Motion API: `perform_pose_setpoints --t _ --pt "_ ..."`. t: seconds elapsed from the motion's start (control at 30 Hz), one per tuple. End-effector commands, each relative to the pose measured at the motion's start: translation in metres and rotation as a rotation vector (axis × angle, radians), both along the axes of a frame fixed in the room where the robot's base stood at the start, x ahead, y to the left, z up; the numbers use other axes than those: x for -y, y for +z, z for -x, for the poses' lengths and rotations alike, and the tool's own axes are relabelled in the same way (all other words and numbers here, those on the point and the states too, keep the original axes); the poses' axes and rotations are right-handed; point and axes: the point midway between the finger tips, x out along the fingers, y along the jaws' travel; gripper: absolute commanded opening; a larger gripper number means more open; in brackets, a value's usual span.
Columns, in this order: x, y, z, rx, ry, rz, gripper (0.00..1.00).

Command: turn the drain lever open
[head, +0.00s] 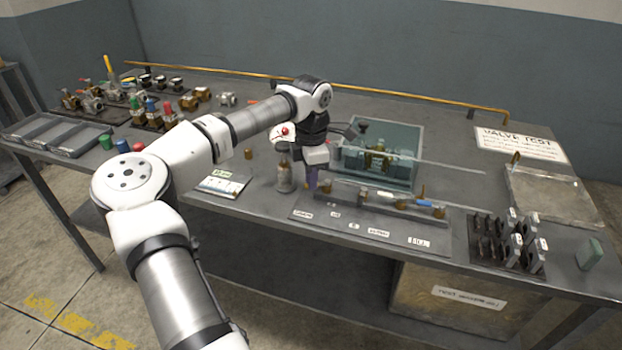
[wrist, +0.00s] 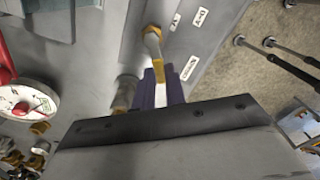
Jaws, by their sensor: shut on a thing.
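My gripper (head: 311,182) is low over the front left of the valve manifold plate (head: 375,234). In the wrist view its purple fingers (wrist: 161,90) are shut on a narrow yellow lever (wrist: 159,72). A brass-coloured fitting (wrist: 152,38) stands just beyond the fingertips. In the head view my gripper hides the lever. White labels lie beside the fittings, one close to the fingers (wrist: 189,68); I cannot read for certain which one marks the drain. The lever's angle is hard to tell.
A grey bottle (head: 285,177) stands close left of my gripper. A teal tray (head: 408,134) holding a brass fixture lies behind the manifold. A rack of black tools (head: 490,240) is at the right. A dial gauge (wrist: 27,105) shows in the wrist view.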

Motion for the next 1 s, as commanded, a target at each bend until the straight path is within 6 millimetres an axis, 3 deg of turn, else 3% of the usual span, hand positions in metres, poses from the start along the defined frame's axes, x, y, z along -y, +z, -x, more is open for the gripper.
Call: perform_pose_setpoints --t 0.6,1.0 --pt "0.012 -0.002 0.019 0.002 0.583 -0.002 0.0" --pt "0.022 -0.001 0.026 0.0 0.875 -0.002 0.0"
